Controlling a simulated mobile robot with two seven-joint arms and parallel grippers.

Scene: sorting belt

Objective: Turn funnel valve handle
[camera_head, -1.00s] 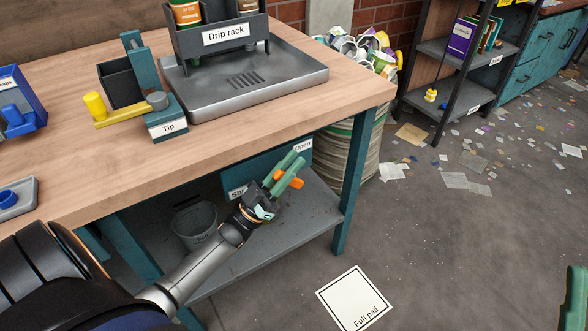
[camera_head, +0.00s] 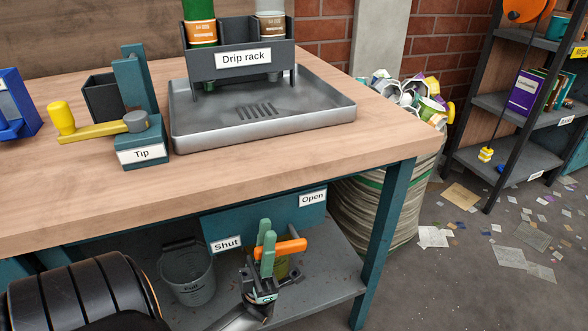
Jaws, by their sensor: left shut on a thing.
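The orange valve handle (camera_head: 291,246) lies nearly level in front of a teal panel (camera_head: 265,218) under the bench's front edge. The panel carries a "Shut" label (camera_head: 226,244) at its left and an "Open" label (camera_head: 312,197) at its upper right. My left gripper (camera_head: 265,243), with green fingers, is shut on the handle near its left end. The handle's free end sticks out to the right, below the "Open" label. The valve body behind the gripper is mostly hidden. My right gripper is not in view.
A grey pail (camera_head: 187,274) stands on the lower shelf (camera_head: 325,285), left of my gripper. A teal bench leg (camera_head: 381,245) stands to the right. Above are a metal tray (camera_head: 320,112), the drip rack (camera_head: 240,62) and the tip stand with its yellow-knobbed crank (camera_head: 62,118).

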